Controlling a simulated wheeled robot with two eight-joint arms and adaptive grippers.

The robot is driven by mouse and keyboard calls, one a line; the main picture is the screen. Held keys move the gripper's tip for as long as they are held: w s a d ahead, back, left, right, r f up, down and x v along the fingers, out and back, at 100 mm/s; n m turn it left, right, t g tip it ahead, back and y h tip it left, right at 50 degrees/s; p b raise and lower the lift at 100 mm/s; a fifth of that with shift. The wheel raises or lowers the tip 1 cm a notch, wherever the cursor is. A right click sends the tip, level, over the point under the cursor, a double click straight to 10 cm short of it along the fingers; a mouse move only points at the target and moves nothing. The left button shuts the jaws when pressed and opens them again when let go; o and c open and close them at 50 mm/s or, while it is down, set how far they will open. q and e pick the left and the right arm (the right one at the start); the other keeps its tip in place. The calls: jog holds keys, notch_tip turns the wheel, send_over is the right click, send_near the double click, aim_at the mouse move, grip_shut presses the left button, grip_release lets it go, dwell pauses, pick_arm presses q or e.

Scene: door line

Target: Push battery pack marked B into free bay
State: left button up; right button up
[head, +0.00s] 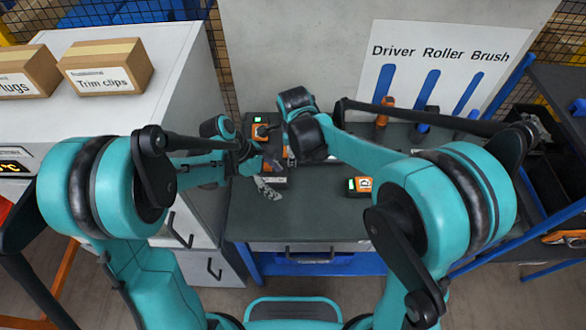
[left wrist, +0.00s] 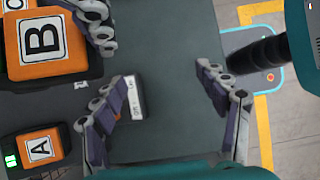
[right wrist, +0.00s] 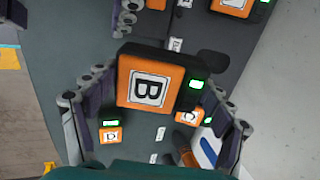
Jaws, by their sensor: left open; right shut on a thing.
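The battery pack marked B (right wrist: 150,88), orange and black with a green display, is between the fingers of my right gripper (right wrist: 156,106), which is shut on it. In the left wrist view, pack B (left wrist: 45,40) is at the upper left. My left gripper (left wrist: 168,98) is open and empty above the bench, its fingers apart; in the head view it shows (head: 268,187) by the front of the dark charger (head: 262,150). A pack marked A (left wrist: 38,148) with a green light sits in the charger. The free bay cannot be made out clearly.
Another orange pack (head: 360,186) lies on the bench, right of the charger. A tool board (head: 440,70) with blue shapes stands behind. Cartons (head: 105,68) stand on the left cabinet. The bench front middle (head: 300,220) is clear. My two grippers are close together.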

jog(key=w+f+t, duration=0.1)
jog(key=w, duration=0.2)
jog(key=w+f, duration=0.1)
jog(key=w, duration=0.3)
jog(key=w+f+t, duration=0.1)
jog(key=w, duration=0.3)
jog(key=shift+w+d+f+t, duration=0.15)
jog(key=shift+d+f+t, duration=0.15)
jog(key=shift+f, duration=0.1)
jog(key=shift+x, duration=1.5)
jog(key=shift+w+f, duration=0.35)
jog(key=shift+f, duration=0.2)
jog(key=shift+w+f, duration=0.15)
jog(key=shift+f, duration=0.05)
jog(key=shift+f, duration=0.1)
jog(key=o, duration=1.2)
jog(key=v, duration=1.2)
